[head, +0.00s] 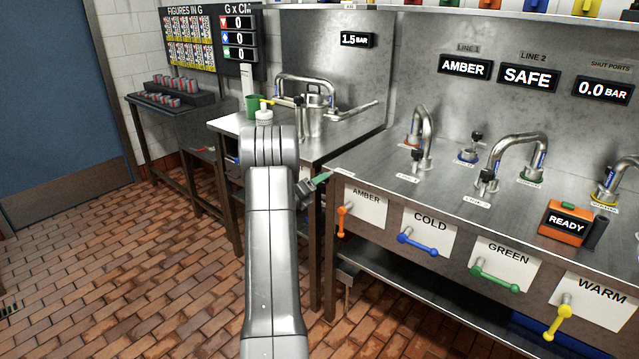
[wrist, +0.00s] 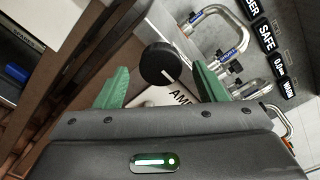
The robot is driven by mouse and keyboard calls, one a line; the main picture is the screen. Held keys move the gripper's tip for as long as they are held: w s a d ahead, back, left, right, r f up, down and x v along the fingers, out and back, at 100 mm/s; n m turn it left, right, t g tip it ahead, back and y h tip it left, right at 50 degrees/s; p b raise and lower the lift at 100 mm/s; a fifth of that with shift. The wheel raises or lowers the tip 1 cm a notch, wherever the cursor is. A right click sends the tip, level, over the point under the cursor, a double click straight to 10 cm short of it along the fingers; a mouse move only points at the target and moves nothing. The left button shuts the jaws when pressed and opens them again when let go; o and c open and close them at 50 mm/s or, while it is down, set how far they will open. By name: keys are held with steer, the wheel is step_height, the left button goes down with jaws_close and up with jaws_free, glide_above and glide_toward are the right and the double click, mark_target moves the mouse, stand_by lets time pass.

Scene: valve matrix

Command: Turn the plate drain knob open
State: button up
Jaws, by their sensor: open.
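A round black knob (wrist: 158,62) with a short white pointer line shows in the wrist view, close to the AMBER label; I take it to be the plate drain knob. Its line slants toward the lower right of that picture. My gripper (wrist: 160,72) is open, with one green finger on each side of the knob in the picture. I cannot tell whether the fingers touch it or how deep they reach. In the head view my gripper (head: 322,179) is at the bench's left front corner, mostly hidden by my arm. I cannot pick out the knob there.
The steel bench (head: 385,182) carries curved taps and an orange READY box (head: 566,223). Orange (head: 342,221), blue (head: 418,244), green (head: 496,280) and yellow (head: 557,322) handles stick out of its front. A side table with a pot (head: 311,121) stands behind. The left floor is clear.

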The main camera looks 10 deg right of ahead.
steer(key=v, duration=1.1)
steer(key=shift+s+a, duration=0.1)
steer(key=x, duration=1.4)
steer(key=shift+a, duration=0.15)
